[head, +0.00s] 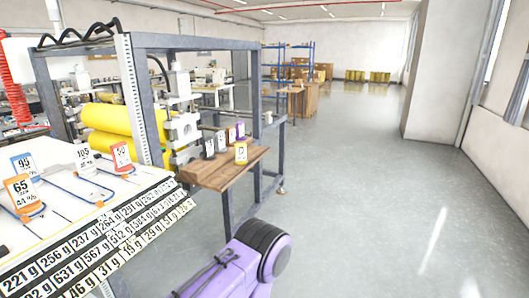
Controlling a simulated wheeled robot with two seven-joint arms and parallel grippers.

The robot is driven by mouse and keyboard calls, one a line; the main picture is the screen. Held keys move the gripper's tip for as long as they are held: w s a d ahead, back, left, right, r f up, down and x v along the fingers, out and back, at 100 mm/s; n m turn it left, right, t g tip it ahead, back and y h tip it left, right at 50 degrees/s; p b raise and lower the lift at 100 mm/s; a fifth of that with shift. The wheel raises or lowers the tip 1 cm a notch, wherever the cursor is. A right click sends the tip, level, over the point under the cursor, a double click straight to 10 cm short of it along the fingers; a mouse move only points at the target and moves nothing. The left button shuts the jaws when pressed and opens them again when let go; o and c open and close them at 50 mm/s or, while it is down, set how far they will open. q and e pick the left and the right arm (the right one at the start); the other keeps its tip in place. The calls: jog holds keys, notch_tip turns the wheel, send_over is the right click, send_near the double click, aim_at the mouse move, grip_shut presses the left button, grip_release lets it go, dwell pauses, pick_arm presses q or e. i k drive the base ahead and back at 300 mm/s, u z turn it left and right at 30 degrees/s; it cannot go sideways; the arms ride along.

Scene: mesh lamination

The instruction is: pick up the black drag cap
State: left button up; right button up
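The black drag cap (208,149) appears to be the small dark upright piece at the left of a group on a brown wooden shelf (222,175), at the end of the grey frame. It is small in the head view, and its details cannot be made out. A purple and black link of my own arm shows at the bottom centre. Neither of my grippers is in view.
A grey metal frame (145,95) with yellow rolls (110,117) stands behind the shelf. At left a white board (60,180) holds numbered tags, with a panel of gram labels (110,240) along its front. The floor at right is open, up to a white pillar (437,80).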

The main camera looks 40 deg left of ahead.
aim_at(209, 154)
jog(key=z, duration=0.15)
jog(key=i, duration=0.85)
jog(key=u, duration=1.75)
